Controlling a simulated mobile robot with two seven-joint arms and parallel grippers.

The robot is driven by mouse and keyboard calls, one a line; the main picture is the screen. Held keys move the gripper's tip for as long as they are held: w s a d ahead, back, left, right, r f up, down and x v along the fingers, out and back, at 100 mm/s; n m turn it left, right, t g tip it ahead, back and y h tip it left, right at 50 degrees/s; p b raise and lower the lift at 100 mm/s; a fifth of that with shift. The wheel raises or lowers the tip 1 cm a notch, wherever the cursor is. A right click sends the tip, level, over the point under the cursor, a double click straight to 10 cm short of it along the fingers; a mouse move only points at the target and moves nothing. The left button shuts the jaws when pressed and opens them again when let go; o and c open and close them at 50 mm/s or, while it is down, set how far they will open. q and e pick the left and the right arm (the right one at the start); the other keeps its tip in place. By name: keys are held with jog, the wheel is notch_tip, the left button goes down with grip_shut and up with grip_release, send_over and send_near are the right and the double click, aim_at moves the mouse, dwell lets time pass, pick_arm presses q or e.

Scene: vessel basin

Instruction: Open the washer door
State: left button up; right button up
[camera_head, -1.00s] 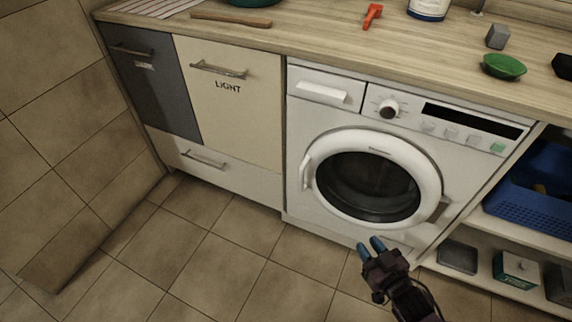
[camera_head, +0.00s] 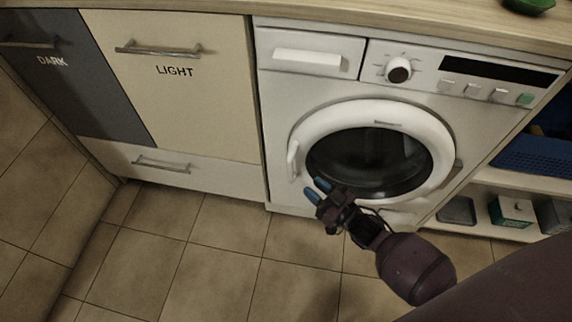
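The white washer (camera_head: 282,110) stands under the wooden counter. Its round door (camera_head: 425,118) has a white ring and dark glass, and it looks shut. The door handle (camera_head: 293,160) is on the left side of the ring. My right gripper (camera_head: 317,191) is in front of the lower left of the door, a little below and right of the handle. Its two blue fingertips are apart with nothing visible between them. I cannot tell how far it is from the door. My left gripper is out of view.
Left of the washer are the dark cabinet front (camera_head: 60,85), the light cabinet front (camera_head: 190,95) and a low drawer (camera_head: 215,178). A shelf with a blue basket (camera_head: 540,157) is on the right. The tiled floor (camera_head: 200,260) in front is clear.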

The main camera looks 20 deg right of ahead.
aim_at(290, 169)
jog(key=shift+b+x, duration=0.95)
jog(key=shift+x, duration=3.65)
grip_shut()
